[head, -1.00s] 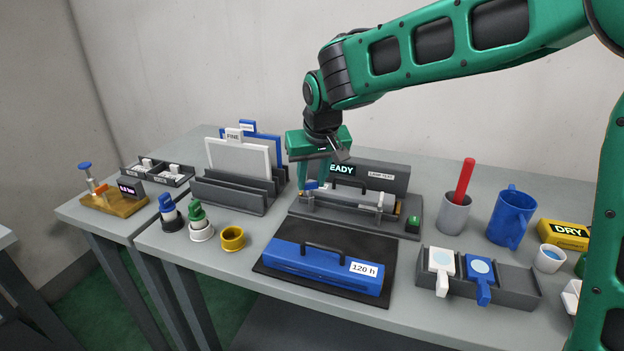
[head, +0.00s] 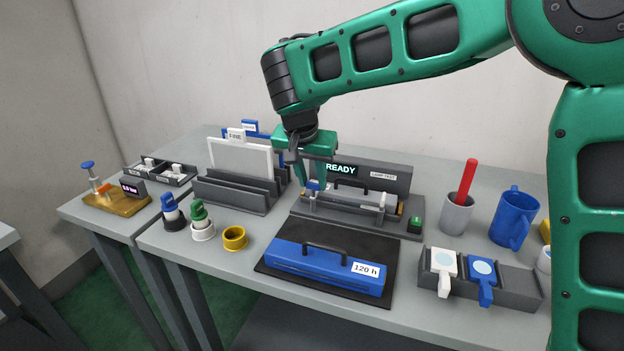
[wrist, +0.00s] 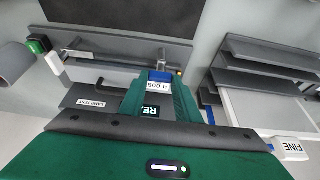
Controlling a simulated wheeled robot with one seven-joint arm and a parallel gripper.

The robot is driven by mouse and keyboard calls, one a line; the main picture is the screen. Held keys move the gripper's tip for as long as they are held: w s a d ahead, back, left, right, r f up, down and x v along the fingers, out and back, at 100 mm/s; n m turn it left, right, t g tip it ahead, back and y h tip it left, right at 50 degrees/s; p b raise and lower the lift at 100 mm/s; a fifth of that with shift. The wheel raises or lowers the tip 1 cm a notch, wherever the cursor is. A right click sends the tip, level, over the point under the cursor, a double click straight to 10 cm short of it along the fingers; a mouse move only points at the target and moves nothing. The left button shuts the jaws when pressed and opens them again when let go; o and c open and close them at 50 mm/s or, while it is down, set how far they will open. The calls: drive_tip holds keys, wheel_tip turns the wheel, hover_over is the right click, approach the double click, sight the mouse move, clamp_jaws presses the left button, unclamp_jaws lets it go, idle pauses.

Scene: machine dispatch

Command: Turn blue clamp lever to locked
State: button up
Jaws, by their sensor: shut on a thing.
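The blue clamp lever (head: 314,185) is a small blue piece at the left end of the grey machine (head: 413,226) with the READY display. It also shows in the wrist view (wrist: 160,76), between the green fingers, with a white label just below it. My gripper (head: 313,189) points down at the machine's left end and is shut on the blue lever; it also shows in the wrist view (wrist: 160,85). The fingers hide part of the lever, so its exact angle is hard to read. A grey bar with a black handle lies along the machine.
A blue case (head: 317,270) labelled 120 h lies on a dark mat in front of the machine. A grey rack (head: 235,194) with panels stands close on the left. A grey cup (head: 456,215) and blue mug (head: 512,219) stand right. A green button (head: 416,223) is at the machine's right.

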drive_tip(key=shift+w+r, duration=0.15)
drive_tip(key=o, duration=0.9)
drive_tip(key=shift+o, duration=0.7)
drive_tip(key=v, duration=1)
drive_tip(key=shift+r, duration=0.25)
